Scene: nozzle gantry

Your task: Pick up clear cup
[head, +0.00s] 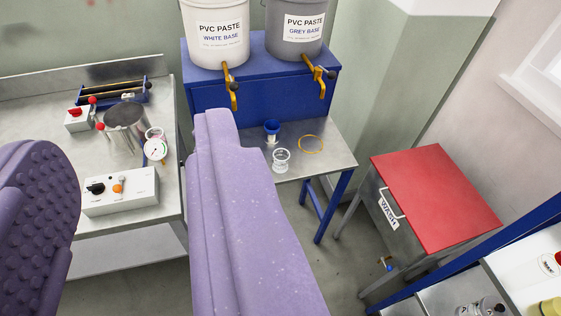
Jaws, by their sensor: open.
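The clear cup (281,161) is a small see-through cup standing upright on the steel shelf table (338,152), near its front edge. My gripper (121,135) has two large purple fingers, one bumpy at the left edge and one smoother in the middle. They are spread wide apart with nothing between them. The cup shows just right of the middle finger, outside the gap, and appears well beyond it. The middle finger hides the left part of the table.
A blue cup-like piece (272,131) and a yellow ring (310,144) are close to the cup. Above are white (215,30) and grey (294,30) paste buckets with yellow taps. A steel bench (40,110) stands left, a red-lidded wash bin (435,185) right.

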